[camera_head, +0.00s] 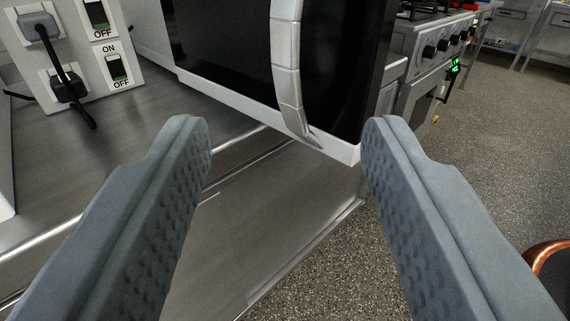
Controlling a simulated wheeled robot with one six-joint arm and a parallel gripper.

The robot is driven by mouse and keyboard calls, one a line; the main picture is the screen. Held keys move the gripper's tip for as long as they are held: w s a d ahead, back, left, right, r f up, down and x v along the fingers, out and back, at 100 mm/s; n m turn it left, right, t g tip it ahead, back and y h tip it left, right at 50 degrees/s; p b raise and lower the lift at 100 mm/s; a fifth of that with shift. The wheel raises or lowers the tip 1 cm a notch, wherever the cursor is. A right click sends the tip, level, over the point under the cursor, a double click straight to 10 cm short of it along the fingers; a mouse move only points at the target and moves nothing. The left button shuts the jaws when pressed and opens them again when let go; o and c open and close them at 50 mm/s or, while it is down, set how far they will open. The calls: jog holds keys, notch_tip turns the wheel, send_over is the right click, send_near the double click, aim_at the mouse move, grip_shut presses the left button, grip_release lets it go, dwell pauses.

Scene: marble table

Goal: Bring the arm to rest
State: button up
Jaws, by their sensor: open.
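My gripper (287,142) is open. Its two grey, dimpled fingers stand wide apart in the lower half of the view, with nothing between them. Ahead of the fingertips is a microwave-like appliance with a dark glass front (225,45) and a curved silver handle (287,75). The fingertips overlap its lower edge in the picture; I cannot tell how far off it is. The rest of the arm is not in view.
A stove with knobs (435,50) stands back right. Speckled floor (500,150) is open at right. A copper-coloured rounded object (548,255) shows at the lower right edge.

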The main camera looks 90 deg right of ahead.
jog(key=shift+a, duration=0.35)
jog(key=shift+r, duration=0.1)
